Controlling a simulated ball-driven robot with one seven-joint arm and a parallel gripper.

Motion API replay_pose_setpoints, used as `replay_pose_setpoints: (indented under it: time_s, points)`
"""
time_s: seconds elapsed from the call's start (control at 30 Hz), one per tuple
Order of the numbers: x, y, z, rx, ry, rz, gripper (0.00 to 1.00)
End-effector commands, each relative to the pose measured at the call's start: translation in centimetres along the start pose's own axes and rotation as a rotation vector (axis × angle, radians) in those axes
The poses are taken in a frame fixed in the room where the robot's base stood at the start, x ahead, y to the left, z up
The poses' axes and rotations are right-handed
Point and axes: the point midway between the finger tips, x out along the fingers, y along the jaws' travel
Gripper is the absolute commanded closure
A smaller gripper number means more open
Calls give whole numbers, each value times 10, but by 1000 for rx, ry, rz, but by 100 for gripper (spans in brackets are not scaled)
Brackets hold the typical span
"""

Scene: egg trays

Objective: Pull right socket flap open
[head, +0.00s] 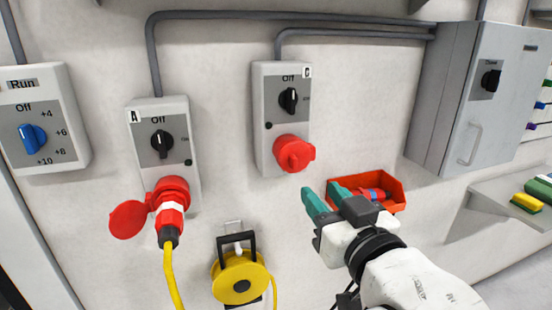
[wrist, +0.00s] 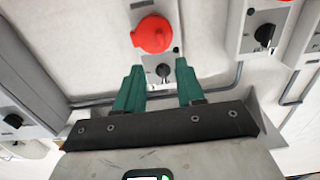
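The right socket box (head: 264,110), marked C, hangs on the wall with a black knob above a red socket. Its round red flap (head: 294,153) is closed over the socket. In the wrist view, which looks upside down, the red flap (wrist: 154,34) lies ahead of the fingertips. My gripper (head: 321,191) is below and right of the flap, apart from it. In the wrist view, the two green fingers of my gripper (wrist: 160,72) are spread with nothing between them.
The left socket box (head: 190,180), marked A, has its flap (head: 128,220) open and a red plug (head: 170,215) with a yellow cable in it. An orange-red bin (head: 397,196) is behind my gripper. A grey cabinet (head: 440,90) is at right. A yellow cable reel (head: 240,278) hangs below.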

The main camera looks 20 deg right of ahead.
Motion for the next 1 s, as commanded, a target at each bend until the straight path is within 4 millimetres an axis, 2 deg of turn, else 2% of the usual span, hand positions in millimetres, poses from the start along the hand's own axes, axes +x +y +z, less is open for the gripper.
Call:
replay_pose_setpoints:
  time_s: [0.17,0.6,0.8,1.0]
  points:
    - [17,0,-2,2,3,1,62]
    - [91,0,-2,2,1,1,62]
    - [105,0,-1,1,2,0,62]
    - [107,0,-1,0,2,0,62]
